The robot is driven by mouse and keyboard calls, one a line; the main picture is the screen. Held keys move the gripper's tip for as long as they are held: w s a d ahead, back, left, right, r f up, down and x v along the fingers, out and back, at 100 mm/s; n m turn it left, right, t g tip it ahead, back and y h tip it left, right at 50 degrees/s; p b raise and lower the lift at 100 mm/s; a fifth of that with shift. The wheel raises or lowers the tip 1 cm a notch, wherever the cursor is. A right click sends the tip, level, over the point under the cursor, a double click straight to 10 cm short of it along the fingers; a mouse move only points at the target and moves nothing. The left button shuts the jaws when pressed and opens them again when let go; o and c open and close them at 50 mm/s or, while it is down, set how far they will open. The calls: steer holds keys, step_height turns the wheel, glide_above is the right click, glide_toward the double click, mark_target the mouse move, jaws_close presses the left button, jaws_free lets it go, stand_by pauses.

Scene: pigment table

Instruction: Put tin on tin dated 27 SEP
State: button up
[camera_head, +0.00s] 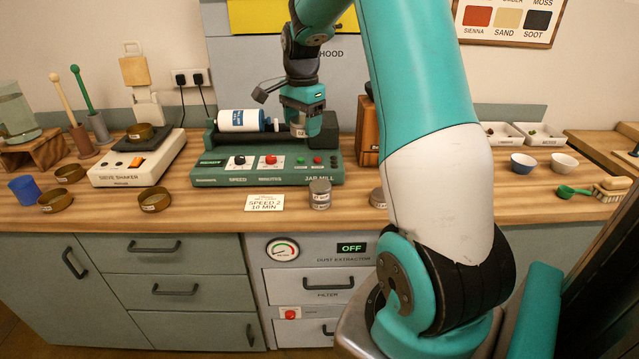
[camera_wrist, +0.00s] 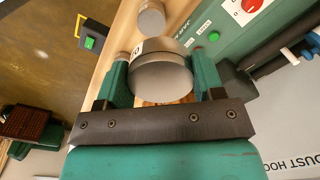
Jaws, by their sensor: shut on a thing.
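My gripper (camera_head: 301,112) is shut on a grey metal tin (camera_head: 298,131) and holds it above the jar mill's green front panel. In the wrist view the held tin (camera_wrist: 163,82) sits between the two green fingers, with part of a white label showing. A second grey tin (camera_head: 320,194) stands upright on the table in front of the mill; a tin (camera_wrist: 150,19) also shows beyond the held one in the wrist view. A third, low tin (camera_head: 378,198) is partly hidden by my arm. I cannot read the dates on the labels.
The jar mill (camera_head: 268,174) carries a white and blue jar (camera_head: 241,121). A card (camera_head: 264,202) lies left of the second tin. A sieve shaker (camera_head: 138,160) and several brass sieves stand at left. Bowls (camera_head: 523,163) and a green scoop (camera_head: 570,191) are at right.

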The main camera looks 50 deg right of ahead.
mark_target(320, 185)
steer(key=s+d+r+m, duration=0.2)
steer(key=d+r+m, duration=0.1)
steer(key=d+r, duration=0.1)
steer(key=shift+m, duration=0.3)
steer(key=f+p, duration=0.1)
steer(key=f, duration=0.9)
steer(key=f+p, duration=0.2)
steer(key=f, duration=0.7)
steer(key=shift+s+a+f, duration=0.15)
steer(key=shift+a+f, duration=0.05)
steer(key=shift+f, duration=0.15)
steer(key=shift+f, duration=0.2)
steer(key=o, duration=0.9)
steer(key=shift+r, duration=0.1)
steer(key=shift+o, duration=0.2)
steer(key=shift+r, duration=0.1)
